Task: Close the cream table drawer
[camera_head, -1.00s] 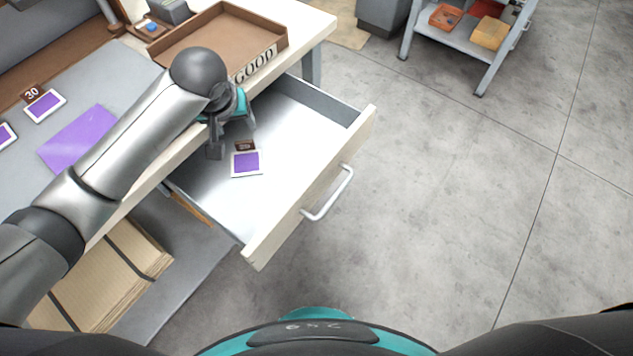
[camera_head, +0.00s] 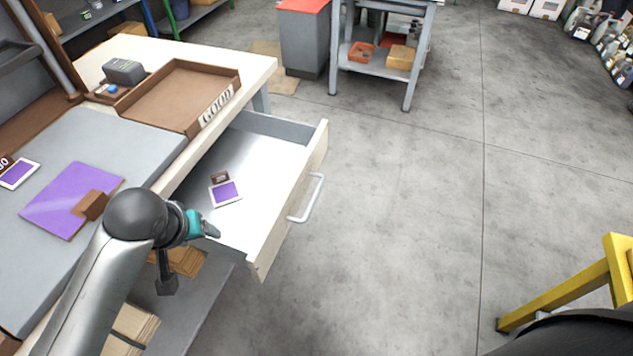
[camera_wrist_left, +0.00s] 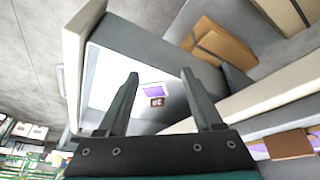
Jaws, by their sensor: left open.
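The cream table drawer (camera_head: 288,206) is pulled out from the workbench, and its pale interior shows. Its white bar handle (camera_head: 307,198) is on the front panel, facing right. A small purple card with a brown tag (camera_head: 225,191) lies inside the drawer. My left gripper (camera_head: 210,228) is at the drawer's near side, short of the front panel and apart from the handle. In the left wrist view its two fingers (camera_wrist_left: 160,76) are spread and empty, with the drawer (camera_wrist_left: 78,50) and card (camera_wrist_left: 154,90) beyond them. My right gripper is not seen.
The bench top holds a brown tray marked GOOD (camera_head: 185,95), a purple sheet (camera_head: 72,198) and a brown block (camera_head: 91,205). Cardboard (camera_head: 135,325) lies on the shelf below. The floor right of the drawer is clear; a yellow frame (camera_head: 570,290) stands at lower right.

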